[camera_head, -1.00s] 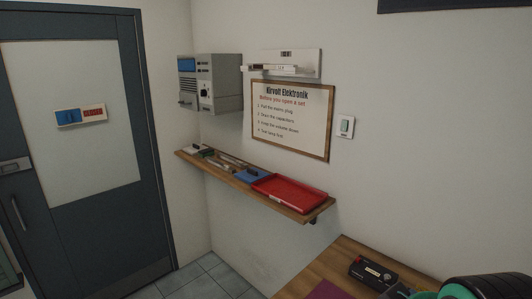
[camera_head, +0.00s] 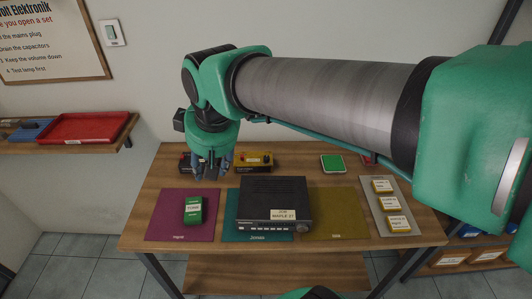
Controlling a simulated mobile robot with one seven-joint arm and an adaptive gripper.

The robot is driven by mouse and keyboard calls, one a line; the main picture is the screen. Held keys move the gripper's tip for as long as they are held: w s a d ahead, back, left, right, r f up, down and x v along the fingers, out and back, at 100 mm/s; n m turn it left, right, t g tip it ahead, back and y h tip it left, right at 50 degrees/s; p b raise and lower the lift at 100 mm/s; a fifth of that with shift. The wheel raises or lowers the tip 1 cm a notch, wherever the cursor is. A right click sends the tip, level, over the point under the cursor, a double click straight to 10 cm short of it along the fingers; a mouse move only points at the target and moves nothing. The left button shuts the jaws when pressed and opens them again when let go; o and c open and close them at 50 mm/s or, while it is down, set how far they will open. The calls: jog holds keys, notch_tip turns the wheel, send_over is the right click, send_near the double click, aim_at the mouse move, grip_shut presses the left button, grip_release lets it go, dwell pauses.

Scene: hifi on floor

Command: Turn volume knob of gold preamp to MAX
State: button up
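A small gold-yellow box (camera_head: 257,161) stands at the back of the workbench, behind a black device. It is the only gold unit that I can make out, and its volume knob is too small to tell. My gripper (camera_head: 212,177) hangs pointing down over the back left of the bench, just left of the gold box and apart from it. Its dark fingers hold nothing that I can see; whether they are open or shut is unclear. My arm crosses the upper part of the view.
A green box (camera_head: 193,211) lies on the purple mat (camera_head: 163,228). A dark box (camera_head: 187,163) is partly behind my gripper. The olive mat (camera_head: 337,215) is clear. A grey tray (camera_head: 373,223) holds yellow-labelled items.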

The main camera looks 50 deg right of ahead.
jog(key=w+d+g+p, duration=0.2)
jog(key=w+d, duration=0.6)
jog(key=n+g+p, duration=0.2)
jog(key=n+p, duration=0.1)
jog(key=p, duration=0.1)
send_over(266, 157)
notch_tip(266, 157, down, 17)
jog(key=shift+s+d+f+y, duration=0.1)
jog(key=shift+y, duration=0.2)
jog(key=shift+f, duration=0.1)
notch_tip(266, 157, down, 14)
jog(key=shift+r, duration=0.2)
grip_shut()
